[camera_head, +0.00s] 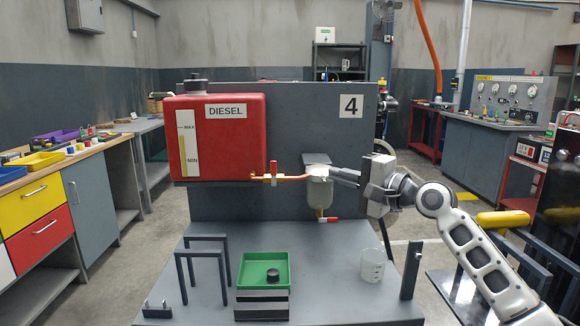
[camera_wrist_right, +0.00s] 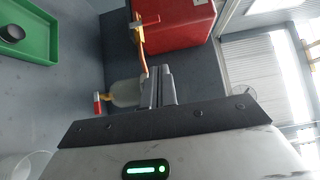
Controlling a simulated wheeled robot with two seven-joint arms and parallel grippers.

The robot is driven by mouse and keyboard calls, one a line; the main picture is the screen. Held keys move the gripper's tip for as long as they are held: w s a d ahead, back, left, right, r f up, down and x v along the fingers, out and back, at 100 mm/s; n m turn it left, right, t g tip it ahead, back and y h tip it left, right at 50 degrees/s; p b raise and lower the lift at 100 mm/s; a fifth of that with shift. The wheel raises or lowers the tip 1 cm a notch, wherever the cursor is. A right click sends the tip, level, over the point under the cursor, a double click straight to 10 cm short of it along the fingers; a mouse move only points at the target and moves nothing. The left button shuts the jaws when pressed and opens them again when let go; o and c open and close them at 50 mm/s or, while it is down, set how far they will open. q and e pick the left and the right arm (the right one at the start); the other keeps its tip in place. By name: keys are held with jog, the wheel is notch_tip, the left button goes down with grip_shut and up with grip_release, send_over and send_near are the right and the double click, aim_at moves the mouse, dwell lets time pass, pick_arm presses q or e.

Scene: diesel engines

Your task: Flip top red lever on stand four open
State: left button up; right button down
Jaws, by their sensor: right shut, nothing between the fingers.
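Stand four (camera_head: 290,130) carries a red diesel tank (camera_head: 222,150). A copper pipe (camera_head: 295,177) runs right from the tank to a filter bowl (camera_head: 319,192). The top red lever (camera_head: 273,167) sits on this pipe near the tank and points upright, across the pipe; it also shows in the right wrist view (camera_wrist_right: 135,24). A lower red lever (camera_head: 329,219) is under the bowl. My right gripper (camera_head: 335,173) is shut and empty. Its fingertips are at the bowl's upper right, apart from the top lever; contact with the bowl is unclear. My left gripper is out of view.
The stand's base holds a green tray (camera_head: 244,283) with a dark round part, a clear beaker (camera_head: 372,265) and dark upright frames (camera_head: 205,255). A workbench (camera_head: 60,165) stands left. The space in front of the pipe is clear.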

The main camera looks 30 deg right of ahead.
jog(key=p, duration=0.2)
send_near(274, 173)
jog(key=w+d+r, duration=0.2)
jog(key=w+d, duration=0.2)
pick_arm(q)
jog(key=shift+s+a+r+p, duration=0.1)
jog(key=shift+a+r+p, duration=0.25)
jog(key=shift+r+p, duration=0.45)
pick_arm(e)
jog(key=w+a, duration=0.1)
jog(key=a, duration=0.1)
jog(key=w+a, duration=0.1)
jog(key=shift+w+a+f, duration=0.1)
jog(key=shift+w+a, duration=0.3)
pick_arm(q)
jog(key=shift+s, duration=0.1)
pick_arm(e)
jog(key=shift+w, duration=0.15)
